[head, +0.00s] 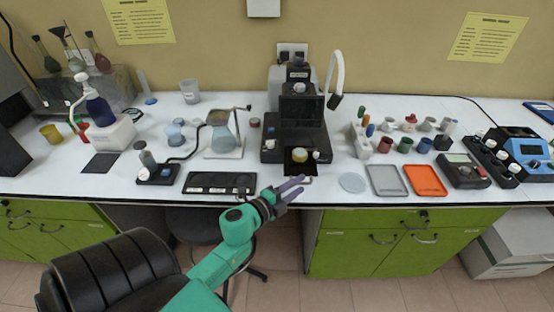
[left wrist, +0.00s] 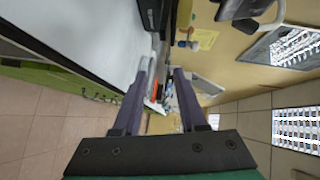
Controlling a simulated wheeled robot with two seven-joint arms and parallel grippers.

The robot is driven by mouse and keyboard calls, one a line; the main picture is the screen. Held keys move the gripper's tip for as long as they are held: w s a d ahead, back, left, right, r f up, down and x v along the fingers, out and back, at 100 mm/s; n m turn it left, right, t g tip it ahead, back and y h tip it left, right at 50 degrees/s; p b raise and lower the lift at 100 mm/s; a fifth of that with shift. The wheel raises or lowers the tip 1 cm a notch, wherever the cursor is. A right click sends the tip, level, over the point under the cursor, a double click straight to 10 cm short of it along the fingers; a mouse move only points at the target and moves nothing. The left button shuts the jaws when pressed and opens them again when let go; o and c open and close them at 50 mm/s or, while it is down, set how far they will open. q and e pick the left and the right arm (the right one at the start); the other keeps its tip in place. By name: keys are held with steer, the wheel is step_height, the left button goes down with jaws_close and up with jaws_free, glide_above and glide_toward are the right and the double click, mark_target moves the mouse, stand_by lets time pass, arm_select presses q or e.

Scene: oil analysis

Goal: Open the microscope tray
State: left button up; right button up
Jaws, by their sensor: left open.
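The black microscope (head: 299,115) stands on the white bench near the middle of the head view. Its small black tray (head: 292,170) juts from the front of the base toward the bench edge. A thin handle shows at the tray's front. My left gripper (head: 302,185) is open and empty, just in front of the tray handle near the bench edge; I cannot tell whether it touches. In the left wrist view its two purple fingers (left wrist: 161,72) are apart. My right gripper is not in view.
A black slotted plate (head: 222,182) lies left of my gripper. A clear dish (head: 352,182), a grey tray (head: 388,193) and an orange tray (head: 425,193) lie right.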

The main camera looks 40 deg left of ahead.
arm_select(q)
steer(key=b+v, duration=0.2)
steer(key=v, duration=1)
steer(key=shift+a+f, duration=0.1)
steer(key=shift+f, duration=0.05)
steer(key=s+a+f+n+g+y, duration=0.1)
steer(key=s+f+n+g, duration=0.3)
steer(key=f, duration=1)
steer(key=a+f+n+g+y, duration=0.15)
steer(key=f+n, duration=0.45)
steer(key=f, duration=0.9)
steer(key=s+d+f+n+g, duration=0.2)
steer(key=s+f+g, duration=0.2)
steer(key=s+f, duration=0.6)
steer(key=s+d+f+n+g, duration=0.2)
steer(key=s+f+g, duration=0.3)
steer(key=s+f, duration=0.5)
steer(key=shift+s+d+n, duration=0.25)
steer(key=shift+d+n, duration=0.15)
steer(key=shift+n, duration=0.3)
steer(key=shift+g, duration=0.25)
steer(key=shift+c, duration=0.3)
